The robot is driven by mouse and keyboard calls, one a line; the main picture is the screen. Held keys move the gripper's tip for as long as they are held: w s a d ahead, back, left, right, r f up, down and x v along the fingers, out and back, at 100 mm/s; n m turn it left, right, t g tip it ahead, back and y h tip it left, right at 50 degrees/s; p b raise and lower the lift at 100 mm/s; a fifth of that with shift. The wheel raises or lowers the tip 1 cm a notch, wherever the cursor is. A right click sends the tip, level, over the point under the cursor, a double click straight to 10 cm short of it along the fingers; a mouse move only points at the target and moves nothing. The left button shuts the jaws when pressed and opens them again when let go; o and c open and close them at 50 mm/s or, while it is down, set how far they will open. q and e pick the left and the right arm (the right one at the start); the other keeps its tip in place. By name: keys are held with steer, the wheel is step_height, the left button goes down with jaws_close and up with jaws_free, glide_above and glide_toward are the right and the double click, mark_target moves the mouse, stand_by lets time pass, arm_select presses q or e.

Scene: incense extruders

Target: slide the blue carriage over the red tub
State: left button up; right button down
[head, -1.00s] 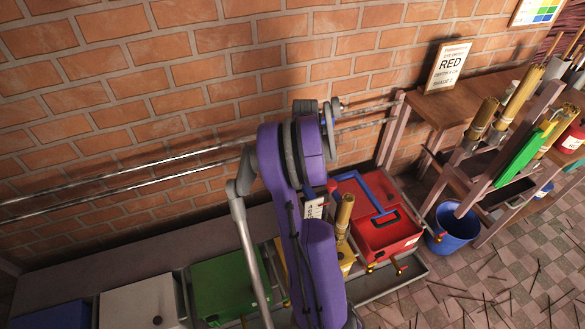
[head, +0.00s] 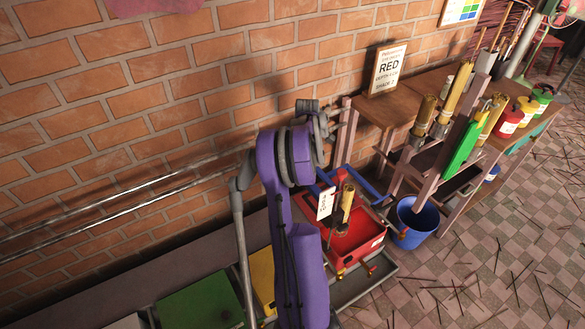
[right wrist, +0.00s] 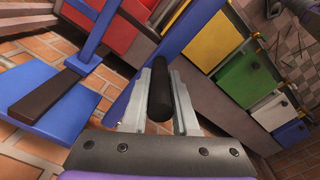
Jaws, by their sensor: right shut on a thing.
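The blue carriage (head: 370,187) shows in the head view as blue bars beside the brick wall, partly hidden behind my purple arm. A brass cylinder (head: 347,200) with a white tag stands upright at it, above the red tub (head: 350,246). The tub's dark red inside shows below the cylinder. In the right wrist view my right gripper (right wrist: 160,75) is shut on a black rod-like handle (right wrist: 160,97). Blue parts (right wrist: 45,103) show left of it and the red tub's colour (right wrist: 118,28) shows beyond. My left gripper is not in view.
Two metal rails (head: 120,205) run along the wall. A yellow tub (head: 262,278) and a green tub (head: 202,300) stand left of the red one. A blue bucket (head: 412,222) and a wooden rack with a green bar (head: 462,137) stand to the right.

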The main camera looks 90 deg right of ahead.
steer(key=s+d, duration=0.4)
steer(key=s, duration=0.4)
steer(key=shift+d+r, duration=0.1)
steer(key=c, duration=1)
jaws_free()
steer(key=o, duration=0.3)
steer(key=shift+s, duration=0.1)
step_height(320, 180, up, 11)
steer(key=shift+f+p, duration=0.15)
steer(key=shift+p, duration=0.5)
